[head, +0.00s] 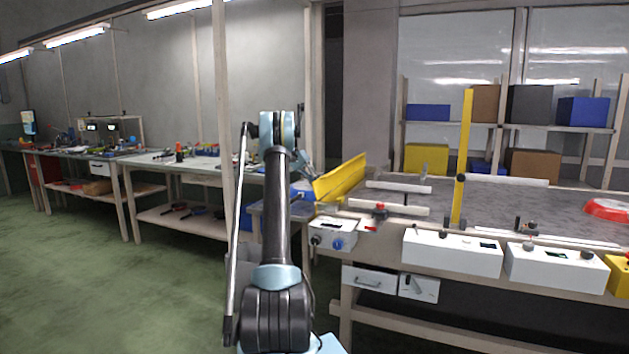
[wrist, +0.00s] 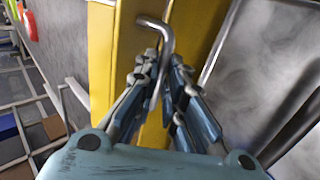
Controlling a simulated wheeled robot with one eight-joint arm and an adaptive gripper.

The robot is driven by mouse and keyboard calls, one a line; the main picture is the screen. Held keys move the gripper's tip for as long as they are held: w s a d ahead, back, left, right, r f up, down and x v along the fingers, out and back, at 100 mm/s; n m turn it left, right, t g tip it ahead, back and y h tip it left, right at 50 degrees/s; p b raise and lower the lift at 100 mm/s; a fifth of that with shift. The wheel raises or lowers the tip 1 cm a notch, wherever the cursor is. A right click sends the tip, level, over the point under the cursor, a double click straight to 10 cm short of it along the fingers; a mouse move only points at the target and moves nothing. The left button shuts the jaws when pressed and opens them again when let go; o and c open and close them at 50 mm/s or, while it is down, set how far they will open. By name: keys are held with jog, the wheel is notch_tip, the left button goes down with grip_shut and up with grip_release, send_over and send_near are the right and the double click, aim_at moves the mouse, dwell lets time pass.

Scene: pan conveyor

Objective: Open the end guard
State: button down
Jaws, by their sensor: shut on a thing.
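The end guard (head: 341,179) is a yellow panel at the left end of the conveyor, standing tilted in the head view. In the wrist view the yellow panel (wrist: 195,25) fills the upper middle, with a bent grey metal handle (wrist: 166,34) on it. My gripper (wrist: 163,75) has its fingers closed around the handle's lower part. In the head view my gripper (head: 306,168) is at the panel's left side, partly hidden by my arm.
The conveyor bed (head: 520,206) extends right, with a red pan (head: 608,208) on it and an upright yellow bar (head: 463,150). White control boxes (head: 452,252) line the front. A workbench (head: 175,162) stands left; the green floor is clear there.

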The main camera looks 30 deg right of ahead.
jog(key=shift+w+a+f, duration=0.25)
jog(key=shift+a+f, duration=0.15)
jog(key=shift+a, duration=0.05)
jog(key=c, duration=1.7)
grip_release()
jog(key=shift+w+a+f, duration=0.15)
jog(key=shift+w, duration=0.05)
jog(key=shift+o, duration=1.2)
jog(key=shift+w+f, duration=0.7)
jog(key=shift+o, duration=0.7)
jog(key=shift+s+d+r, duration=0.2)
jog(key=shift+s+r, duration=0.25)
jog(key=shift+r, duration=0.05)
jog(key=c, duration=0.4)
jog(key=shift+o, duration=0.2)
jog(key=shift+s+r, duration=0.1)
jog(key=shift+r, duration=0.1)
